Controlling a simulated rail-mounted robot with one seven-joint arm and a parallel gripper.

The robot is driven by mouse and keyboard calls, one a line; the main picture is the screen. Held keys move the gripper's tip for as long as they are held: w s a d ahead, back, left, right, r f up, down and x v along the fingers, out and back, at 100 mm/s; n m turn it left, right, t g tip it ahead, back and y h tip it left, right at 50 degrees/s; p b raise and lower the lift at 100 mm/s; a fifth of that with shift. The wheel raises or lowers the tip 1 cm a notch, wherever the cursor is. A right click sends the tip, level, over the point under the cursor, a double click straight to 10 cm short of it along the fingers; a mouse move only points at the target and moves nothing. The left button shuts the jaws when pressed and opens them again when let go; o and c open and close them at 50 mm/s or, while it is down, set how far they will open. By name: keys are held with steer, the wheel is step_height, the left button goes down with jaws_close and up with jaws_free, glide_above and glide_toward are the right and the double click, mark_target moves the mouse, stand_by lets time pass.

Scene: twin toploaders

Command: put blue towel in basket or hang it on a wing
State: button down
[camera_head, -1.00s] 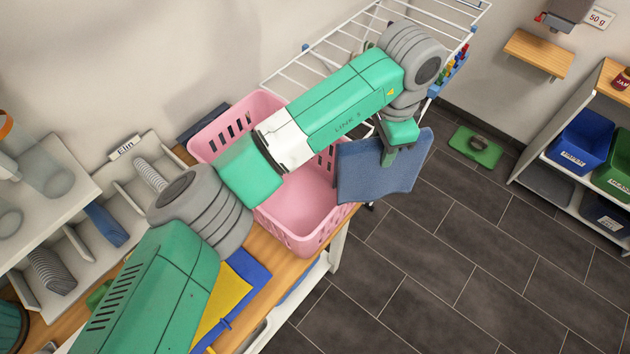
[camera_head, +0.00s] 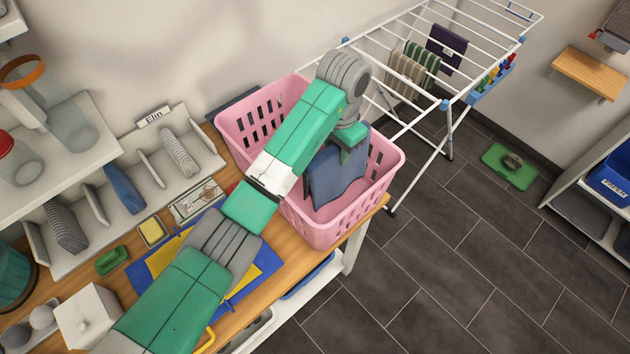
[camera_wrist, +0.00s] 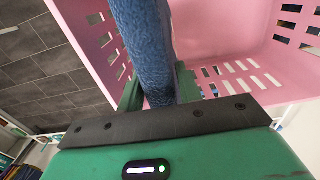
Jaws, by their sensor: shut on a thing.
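The blue towel (camera_head: 335,178) hangs from my gripper (camera_head: 352,150) inside the opening of the pink basket (camera_head: 318,222). In the wrist view the towel (camera_wrist: 143,45) is pinched between the two green fingers of my gripper (camera_wrist: 158,88). The basket's pink wall (camera_wrist: 225,45) surrounds it there. I cannot tell whether the towel's lower edge touches the basket floor. The basket stands at the right end of the wooden counter. The white drying rack (camera_head: 432,78), with its wings, stands behind and to the right.
Several cloths, including a dark one (camera_head: 446,50), hang on the rack. The tiled floor at right is clear around a green scale (camera_head: 510,166).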

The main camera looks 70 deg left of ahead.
step_height(320, 180, down, 10)
steer(key=shift+r, duration=0.15)
steer(key=c, duration=0.9)
jaws_free()
steer(key=shift+c, duration=0.2)
step_height(320, 180, up, 12)
steer(key=shift+r, duration=0.2)
